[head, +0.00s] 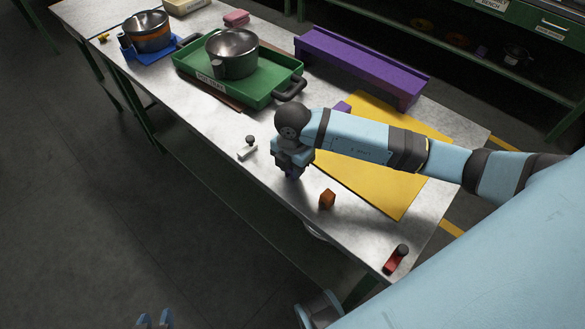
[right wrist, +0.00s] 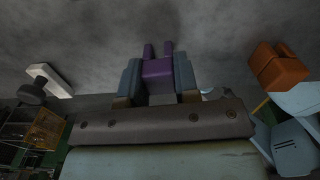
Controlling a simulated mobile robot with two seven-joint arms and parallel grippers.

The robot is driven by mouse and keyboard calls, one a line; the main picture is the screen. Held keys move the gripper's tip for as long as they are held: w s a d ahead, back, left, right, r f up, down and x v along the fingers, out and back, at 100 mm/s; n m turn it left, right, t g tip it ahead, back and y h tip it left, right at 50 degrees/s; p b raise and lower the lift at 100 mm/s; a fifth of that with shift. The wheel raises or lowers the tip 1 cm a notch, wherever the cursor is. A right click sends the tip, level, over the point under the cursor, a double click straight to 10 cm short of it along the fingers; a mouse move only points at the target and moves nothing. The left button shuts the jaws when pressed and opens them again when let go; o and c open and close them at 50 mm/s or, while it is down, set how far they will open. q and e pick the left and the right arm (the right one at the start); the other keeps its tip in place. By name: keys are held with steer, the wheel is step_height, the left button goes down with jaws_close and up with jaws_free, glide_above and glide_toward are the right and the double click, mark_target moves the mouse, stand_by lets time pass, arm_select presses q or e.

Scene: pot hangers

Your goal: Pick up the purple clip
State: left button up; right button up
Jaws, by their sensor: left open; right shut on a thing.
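The purple clip (right wrist: 157,74) sits between the two fingers of my right gripper (right wrist: 158,82) in the right wrist view, with its two prongs sticking out past the fingertips. My right gripper is shut on it. In the head view, my right gripper (head: 292,168) points down over the near edge of the table, and only a small bit of the clip (head: 292,175) shows below it. I cannot tell whether the clip touches the table. My left gripper (head: 155,320) is open and empty at the bottom edge of the head view, away from the table.
A white piece with a dark knob (head: 247,150) lies left of my right gripper; an orange-brown block (head: 327,199) and a red piece (head: 396,259) lie right. A yellow mat (head: 400,205), purple rack (head: 365,68), green tray (head: 265,97) with a pot (head: 232,55) are behind.

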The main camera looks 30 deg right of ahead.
step_height(320, 180, up, 20)
steer(key=p, duration=0.1)
stand_by(0.6)
stand_by(0.5)
stand_by(0.4)
